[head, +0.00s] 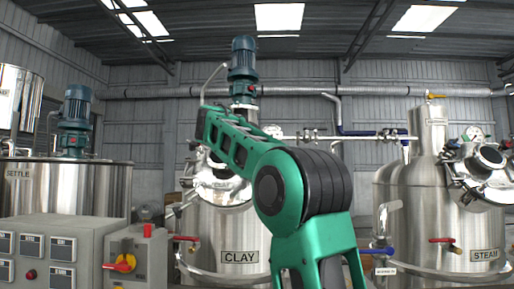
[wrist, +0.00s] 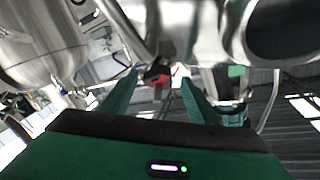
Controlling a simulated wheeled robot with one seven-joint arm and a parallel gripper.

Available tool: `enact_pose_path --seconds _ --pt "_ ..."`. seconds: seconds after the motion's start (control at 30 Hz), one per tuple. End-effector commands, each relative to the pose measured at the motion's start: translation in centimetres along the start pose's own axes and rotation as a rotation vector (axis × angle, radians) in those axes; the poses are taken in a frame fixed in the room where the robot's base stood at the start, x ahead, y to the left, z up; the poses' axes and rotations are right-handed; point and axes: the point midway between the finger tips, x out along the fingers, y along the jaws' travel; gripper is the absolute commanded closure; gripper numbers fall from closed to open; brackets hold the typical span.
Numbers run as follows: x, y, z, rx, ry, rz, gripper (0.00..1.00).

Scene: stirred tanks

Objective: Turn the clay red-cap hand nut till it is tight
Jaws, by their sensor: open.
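The steel tank labelled CLAY (head: 238,256) stands in the middle of the head view, partly behind my green arm. Its round manway lid (head: 220,185) shows left of my elbow, and I cannot make out the hand nut there. In the wrist view, my gripper (wrist: 160,77) is open, with its two green fingers pointing at steel tank fittings. A small dark part with a red patch (wrist: 178,76) shows between the fingertips, possibly the red-cap hand nut. I cannot tell whether the fingers touch it. My gripper does not show in the head view.
The SETTLE tank (head: 100,190) stands at the left behind a control cabinet (head: 60,240) with a red-yellow switch (head: 122,263). The STEAM tank (head: 425,215) stands at the right, with a blue-handled valve (head: 378,250). Large curved steel parts (wrist: 150,20) crowd close around the fingers.

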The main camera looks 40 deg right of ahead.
Motion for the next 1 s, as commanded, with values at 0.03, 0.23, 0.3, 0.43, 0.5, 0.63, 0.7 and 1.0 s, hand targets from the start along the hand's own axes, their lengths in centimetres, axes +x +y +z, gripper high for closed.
enact_pose_path --seconds 0.03,0.23,0.3,0.43,0.5,0.63,0.7,1.0 --pt "-0.2 0.0 0.0 0.0 0.0 0.0 0.45" --pt "-2.5 -0.1 0.0 0.001 -0.001 -0.003 0.45" --pt "-3.8 -0.2 0.1 0.0 -0.002 -0.004 0.45" --pt "-6.3 -0.2 0.1 0.0 -0.001 -0.004 0.45" --pt "-7.5 -0.2 0.1 0.0 -0.001 -0.005 0.45" --pt "-9.3 -0.2 0.1 0.0 -0.001 -0.002 0.45" --pt "-9.9 -0.2 0.2 0.0 -0.001 -0.002 0.45" --pt "-10.7 -0.1 0.1 -0.001 0.0 0.0 0.45"
